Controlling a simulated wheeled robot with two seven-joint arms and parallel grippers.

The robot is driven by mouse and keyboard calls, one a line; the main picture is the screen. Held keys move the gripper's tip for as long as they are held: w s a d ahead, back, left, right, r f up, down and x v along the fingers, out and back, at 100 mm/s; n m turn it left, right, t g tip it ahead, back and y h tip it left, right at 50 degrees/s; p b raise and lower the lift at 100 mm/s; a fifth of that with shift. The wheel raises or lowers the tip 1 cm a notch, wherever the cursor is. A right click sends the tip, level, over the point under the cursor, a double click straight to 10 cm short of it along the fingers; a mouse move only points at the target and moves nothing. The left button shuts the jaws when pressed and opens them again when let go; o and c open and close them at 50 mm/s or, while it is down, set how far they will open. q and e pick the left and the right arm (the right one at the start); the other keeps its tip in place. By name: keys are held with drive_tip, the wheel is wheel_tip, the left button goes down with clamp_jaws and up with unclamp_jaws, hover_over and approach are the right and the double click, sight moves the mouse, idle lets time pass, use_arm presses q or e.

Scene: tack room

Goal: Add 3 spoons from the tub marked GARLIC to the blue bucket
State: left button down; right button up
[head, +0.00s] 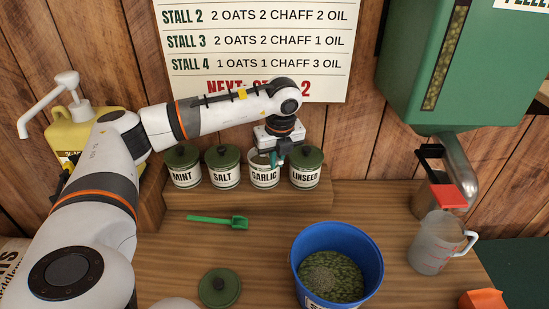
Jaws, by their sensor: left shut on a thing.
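The tub marked GARLIC (264,178) stands on the wooden shelf between the SALT and LINSEED tubs. It has no lid on. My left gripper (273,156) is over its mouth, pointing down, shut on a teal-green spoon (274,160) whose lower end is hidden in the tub. How full that spoon is cannot be seen. The blue bucket (339,238) stands on the bench at the front, with green pellets and a paler greyish patch inside. My right gripper is not in view.
Lidded MINT (184,178), SALT (223,178) and LINSEED (306,179) tubs stand close by. A green scoop (222,221) and a loose green lid (219,287) lie on the bench. A clear jug (433,250) stands right of the bucket, below the green dispenser (455,70).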

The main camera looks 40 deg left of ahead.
use_arm(q)
drive_tip(key=shift+s+d+r+t+y, duration=0.1)
drive_tip(key=shift+d+r+t+y, duration=0.2)
drive_tip(key=shift+r+y, duration=0.1)
drive_tip(key=shift+s+d+r+t+y+b, duration=0.15)
drive_tip(key=shift+d+r+t+y+b, duration=0.15)
drive_tip(key=shift+r+y, duration=0.25)
drive_tip(key=shift+s+d+r+t+y+b, duration=0.2)
drive_tip(key=shift+r+y+b, duration=0.1)
drive_tip(key=shift+r+y, duration=0.2)
